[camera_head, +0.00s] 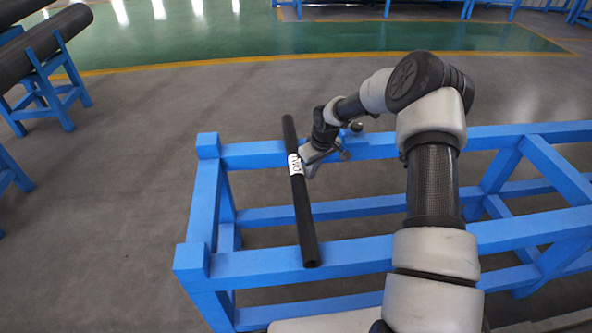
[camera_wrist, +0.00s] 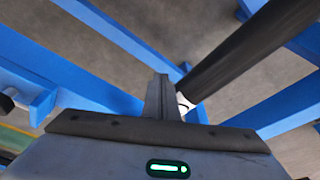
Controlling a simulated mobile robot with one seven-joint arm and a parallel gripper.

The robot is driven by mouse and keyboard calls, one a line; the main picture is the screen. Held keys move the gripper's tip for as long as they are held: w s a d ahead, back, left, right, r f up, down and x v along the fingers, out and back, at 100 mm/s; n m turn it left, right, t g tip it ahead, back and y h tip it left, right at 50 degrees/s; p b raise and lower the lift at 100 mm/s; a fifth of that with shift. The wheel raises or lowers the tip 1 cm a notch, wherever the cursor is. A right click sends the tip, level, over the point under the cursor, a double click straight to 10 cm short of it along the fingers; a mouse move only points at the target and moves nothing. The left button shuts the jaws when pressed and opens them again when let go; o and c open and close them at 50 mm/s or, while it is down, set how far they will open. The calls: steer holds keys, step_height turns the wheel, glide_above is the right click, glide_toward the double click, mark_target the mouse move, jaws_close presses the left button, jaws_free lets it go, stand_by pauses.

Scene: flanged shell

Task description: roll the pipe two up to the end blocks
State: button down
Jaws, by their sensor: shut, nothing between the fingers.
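The pipe (camera_head: 304,222), black with a white label (camera_head: 295,164), lies across the two blue rails of the rack, a little to the right of the end blocks. One end block (camera_head: 208,145) stands on the far rail's left end, the other (camera_head: 191,261) on the near rail's left end. A gap of bare rail shows between pipe and blocks. My gripper (camera_head: 309,168) is at the pipe's right side, near the label. In the wrist view its fingers (camera_wrist: 162,97) are shut and empty, close beside the pipe (camera_wrist: 235,55); I cannot tell whether they touch.
The blue rack's far rail (camera_head: 255,153) and near rail (camera_head: 350,252) run to the right, with lower crossbars between. Another stand with large dark pipes (camera_head: 45,45) is at the upper left. Grey floor (camera_head: 130,170) lies open left of the rack.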

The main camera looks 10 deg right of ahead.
steer(key=a+b, duration=0.4)
steer(key=a, duration=2.1)
steer(key=shift+a+r, duration=0.15)
stand_by(1.9)
steer(key=d+r+p, duration=0.3)
steer(key=r+p, duration=0.2)
steer(key=r, duration=0.3)
steer(key=shift+d+r, duration=0.15)
steer(key=shift+r, duration=0.2)
stand_by(0.3)
